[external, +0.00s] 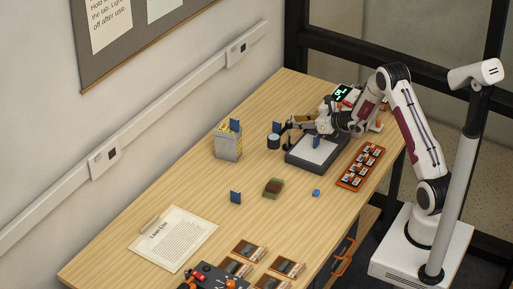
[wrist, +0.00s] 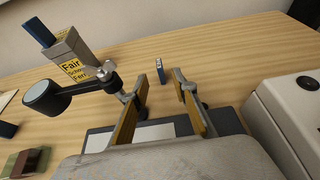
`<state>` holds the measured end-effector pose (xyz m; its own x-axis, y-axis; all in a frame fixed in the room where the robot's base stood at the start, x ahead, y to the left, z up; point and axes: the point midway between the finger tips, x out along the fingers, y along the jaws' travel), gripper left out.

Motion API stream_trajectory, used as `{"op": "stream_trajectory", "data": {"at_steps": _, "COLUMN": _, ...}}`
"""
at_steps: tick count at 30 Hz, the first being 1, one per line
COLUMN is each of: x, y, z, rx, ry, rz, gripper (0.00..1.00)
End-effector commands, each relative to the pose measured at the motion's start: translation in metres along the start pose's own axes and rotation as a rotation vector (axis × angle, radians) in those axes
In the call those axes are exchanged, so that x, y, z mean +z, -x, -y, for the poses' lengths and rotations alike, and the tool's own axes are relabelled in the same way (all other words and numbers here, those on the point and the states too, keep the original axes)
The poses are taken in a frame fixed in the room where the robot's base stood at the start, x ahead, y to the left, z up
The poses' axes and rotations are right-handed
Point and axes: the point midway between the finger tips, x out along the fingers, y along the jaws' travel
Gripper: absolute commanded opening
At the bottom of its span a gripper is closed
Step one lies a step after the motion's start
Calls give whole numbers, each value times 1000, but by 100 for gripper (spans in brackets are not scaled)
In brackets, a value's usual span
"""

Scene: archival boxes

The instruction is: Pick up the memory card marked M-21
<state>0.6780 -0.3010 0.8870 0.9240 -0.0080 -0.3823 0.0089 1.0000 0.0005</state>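Several small blue cards are in view; no M-21 marking can be read on any.
A dark round-headed fixture (wrist: 45,95) is close left of my fingers. The yellow-labelled box (external: 228,147) stands farther left. A pale housing (wrist: 290,125) is close on the right. A green-brown block (external: 273,188), an orange tray (external: 347,183) and paper (external: 173,238) occupy the table.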

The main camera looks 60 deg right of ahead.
Motion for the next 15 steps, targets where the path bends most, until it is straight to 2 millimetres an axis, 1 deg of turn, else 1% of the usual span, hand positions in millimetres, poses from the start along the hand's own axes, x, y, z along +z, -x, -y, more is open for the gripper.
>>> {"op": "stream_trajectory", "data": {"at_steps": 9, "x": 0, "y": -20, "z": 0, "rx": 0, "ry": 1, "rz": 0, "gripper": 28}}
{"op": "stream_trajectory", "data": {"at_steps": 15, "x": 0, "y": -23, "z": 0, "rx": 0, "ry": 1, "rz": 0, "gripper": 28}}
